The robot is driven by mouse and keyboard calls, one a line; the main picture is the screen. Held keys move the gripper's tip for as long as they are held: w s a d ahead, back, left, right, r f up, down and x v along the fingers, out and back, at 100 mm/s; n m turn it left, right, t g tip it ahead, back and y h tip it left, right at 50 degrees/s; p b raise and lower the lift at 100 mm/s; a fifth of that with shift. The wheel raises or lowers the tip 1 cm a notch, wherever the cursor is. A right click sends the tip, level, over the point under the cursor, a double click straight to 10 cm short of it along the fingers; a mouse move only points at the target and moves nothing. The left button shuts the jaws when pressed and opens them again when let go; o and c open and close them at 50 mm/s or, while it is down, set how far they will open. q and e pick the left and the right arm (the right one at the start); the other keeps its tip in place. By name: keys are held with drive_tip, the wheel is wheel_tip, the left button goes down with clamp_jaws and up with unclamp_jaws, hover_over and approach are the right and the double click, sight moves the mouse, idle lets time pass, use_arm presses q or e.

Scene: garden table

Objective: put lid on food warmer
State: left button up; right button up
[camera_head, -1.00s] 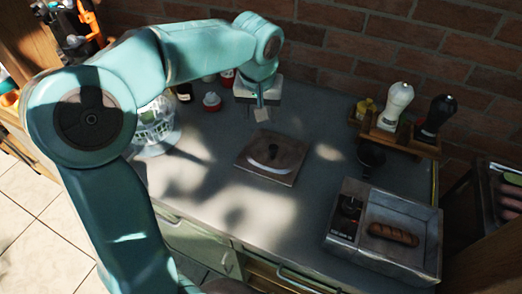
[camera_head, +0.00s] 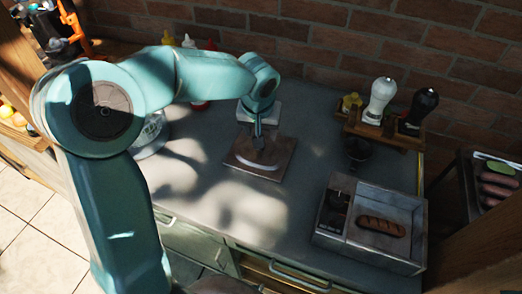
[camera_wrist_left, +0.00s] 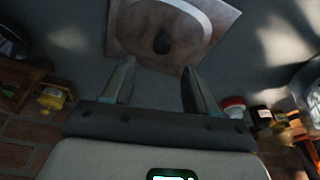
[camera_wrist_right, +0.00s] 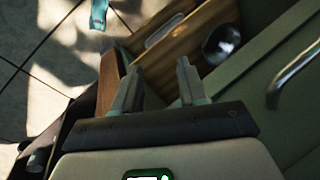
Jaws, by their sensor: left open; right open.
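The lid (camera_head: 245,162) is a square brownish metal plate with a pale curved band of light on it. It lies flat on the table. The left wrist view shows the lid (camera_wrist_left: 130,32) with its round black knob (camera_wrist_left: 162,44). My left gripper (camera_head: 258,145) is open above the lid; its fingertips (camera_wrist_left: 158,72) point toward the knob, with nothing between them. The food warmer (camera_head: 330,238) is a grey metal box at the right front, open on top. A brown sausage or loaf (camera_head: 381,226) lies in its right compartment. My right gripper (camera_wrist_right: 160,72) is open and empty, away from both.
A wooden rack (camera_head: 385,132) with a white mill (camera_head: 382,98) and a dark mill (camera_head: 418,110) stands at the back right, a dark bowl (camera_head: 358,150) before it. A glass container (camera_head: 150,135) is at left. An open wooden drawer (camera_wrist_right: 185,45) lies near my right gripper.

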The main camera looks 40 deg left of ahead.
use_arm(q)
drive_tip(key=shift+f, duration=0.6)
drive_tip(key=p+x, duration=0.1)
drive_tip(key=x, duration=0.4)
drive_tip(key=shift+a+f, duration=0.1)
drive_tip(key=shift+f, duration=0.05)
clamp_jaws()
